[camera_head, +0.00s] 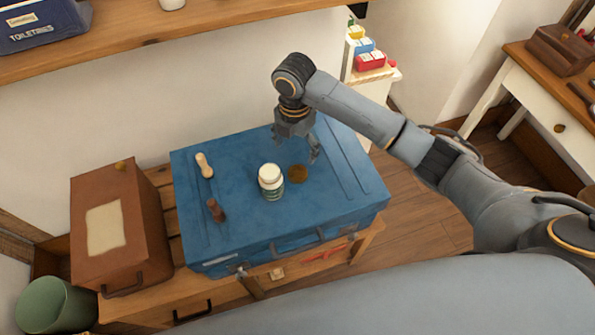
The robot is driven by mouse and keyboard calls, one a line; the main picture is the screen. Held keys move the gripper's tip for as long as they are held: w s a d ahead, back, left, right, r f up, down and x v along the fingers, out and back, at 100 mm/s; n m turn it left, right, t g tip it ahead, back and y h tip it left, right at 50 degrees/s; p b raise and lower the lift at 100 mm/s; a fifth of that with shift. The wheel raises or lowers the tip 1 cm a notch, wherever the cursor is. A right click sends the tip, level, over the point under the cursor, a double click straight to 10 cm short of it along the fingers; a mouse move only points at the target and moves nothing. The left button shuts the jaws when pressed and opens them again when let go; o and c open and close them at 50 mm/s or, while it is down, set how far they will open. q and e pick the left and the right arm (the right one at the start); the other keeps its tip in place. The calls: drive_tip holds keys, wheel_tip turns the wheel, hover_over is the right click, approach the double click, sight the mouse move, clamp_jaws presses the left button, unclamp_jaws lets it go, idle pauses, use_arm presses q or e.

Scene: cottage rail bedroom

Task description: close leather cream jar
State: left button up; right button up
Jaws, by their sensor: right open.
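A small white jar (271,185) with a greenish label stands upright on the blue trunk (335,190). Its top looks pale, and I cannot tell whether that is a cap or an open mouth. A flat brown disc (297,174), perhaps a lid, lies on the trunk just right of the jar, apart from it. My right gripper (297,153) points down above the trunk, behind and a little right of the jar. It is open, with nothing seen between its fingers. My left gripper is out of view.
A pale wooden-handled piece (205,166) and a dark brown one (216,211) lie on the trunk's left side. A brown case (120,220) stands left of the trunk and a green bin (55,305) beyond it. A wooden shelf (180,28) runs above. The trunk's right side is clear.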

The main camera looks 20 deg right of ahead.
hover_over(297, 174)
drive_tip(key=f, duration=0.4)
drive_tip(key=shift+w+a+f, duration=0.15)
drive_tip(key=shift+w+f, duration=0.05)
drive_tip(key=shift+f, duration=0.3)
wheel_tip(297, 174, down, 5)
drive_tip(key=shift+s+f+p, duration=0.1)
drive_tip(key=shift+p, duration=0.25)
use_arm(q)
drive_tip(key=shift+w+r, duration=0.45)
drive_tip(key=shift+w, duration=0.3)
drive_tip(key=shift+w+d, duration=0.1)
use_arm(e)
drive_tip(key=c, duration=0.9)
